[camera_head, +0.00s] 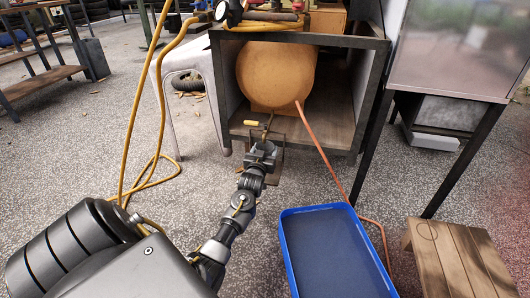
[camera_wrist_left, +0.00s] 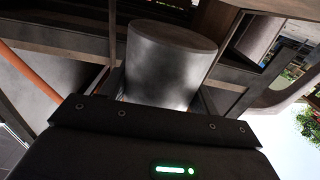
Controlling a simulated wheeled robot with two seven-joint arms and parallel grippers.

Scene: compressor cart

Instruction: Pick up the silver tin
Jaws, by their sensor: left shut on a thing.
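The silver tin (camera_wrist_left: 168,62) fills the middle of the left wrist view, a plain grey metal cylinder that looks tilted there. My left gripper (camera_wrist_left: 160,95) is shut on it, with a finger on each side of the tin's near part. In the head view my left gripper (camera_head: 262,150) is in front of the cart's open lower bay, below the orange tank. I cannot make out the tin in the head view; the gripper and wrist seem to hide it. My right gripper is in neither view.
The orange tank (camera_head: 275,75) sits inside the dark-framed cart (camera_head: 377,60). A red hose (camera_head: 322,148) runs from it to the floor. A blue tray (camera_head: 285,235) and wooden stool (camera_head: 455,260) stand at the front right. Yellow hose (camera_head: 133,135) loops at left.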

